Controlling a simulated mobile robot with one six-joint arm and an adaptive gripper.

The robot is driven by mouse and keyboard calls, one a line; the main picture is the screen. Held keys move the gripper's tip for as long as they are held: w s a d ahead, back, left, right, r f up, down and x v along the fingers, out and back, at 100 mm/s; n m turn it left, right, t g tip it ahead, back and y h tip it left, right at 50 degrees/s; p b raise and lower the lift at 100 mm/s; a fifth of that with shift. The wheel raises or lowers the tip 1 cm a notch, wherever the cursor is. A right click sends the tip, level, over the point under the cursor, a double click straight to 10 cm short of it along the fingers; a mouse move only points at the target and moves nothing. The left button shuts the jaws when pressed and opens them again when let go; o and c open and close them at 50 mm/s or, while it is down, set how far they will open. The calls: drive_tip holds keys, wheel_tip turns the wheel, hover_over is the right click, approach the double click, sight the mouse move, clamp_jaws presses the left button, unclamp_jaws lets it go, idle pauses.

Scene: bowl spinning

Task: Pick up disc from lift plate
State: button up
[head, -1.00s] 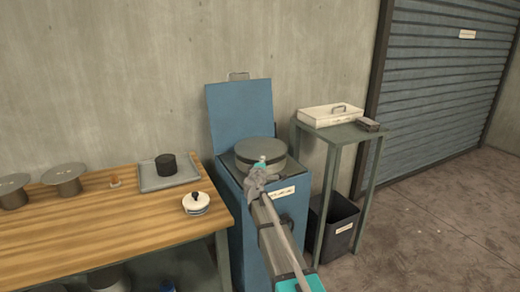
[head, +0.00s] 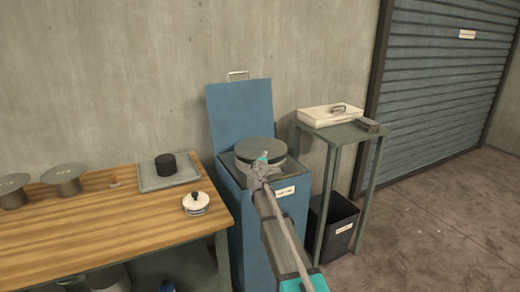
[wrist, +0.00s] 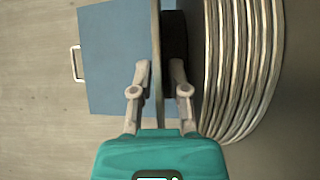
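The top grey disc (head: 253,147) lies flat over a stack of discs (head: 242,164) in the blue cabinet's opening. In the wrist view, turned sideways, the disc's thin edge (wrist: 157,30) runs between my gripper's fingers (wrist: 160,75), one on each side. Small gaps show beside the disc, so the fingers look open around its edge. A dark block (wrist: 175,35) fills part of the space between this disc and the ribbed stack (wrist: 240,60). In the head view my gripper (head: 262,160) is at the disc's near edge. The lift plate is hidden.
The cabinet's blue lid (head: 240,110) stands open behind the stack. A wooden bench (head: 110,215) at left holds a grey tray (head: 150,183) and a small white pot (head: 196,204). A side table (head: 345,135) with a white box (head: 331,116) is at right.

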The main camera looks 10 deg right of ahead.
clamp_jaws()
drive_tip(key=shift+r, duration=0.2)
idle(0.6)
wheel_tip(320, 180, up, 2)
drive_tip(key=p, duration=0.2)
drive_tip(key=shift+r+p, duration=0.1)
drive_tip(key=shift+p, duration=0.25)
drive_tip(key=s+d+r+p, duration=0.1)
drive_tip(key=s+r+p, duration=0.9)
drive_tip(key=s, duration=0.4)
drive_tip(key=shift+r, duration=0.2)
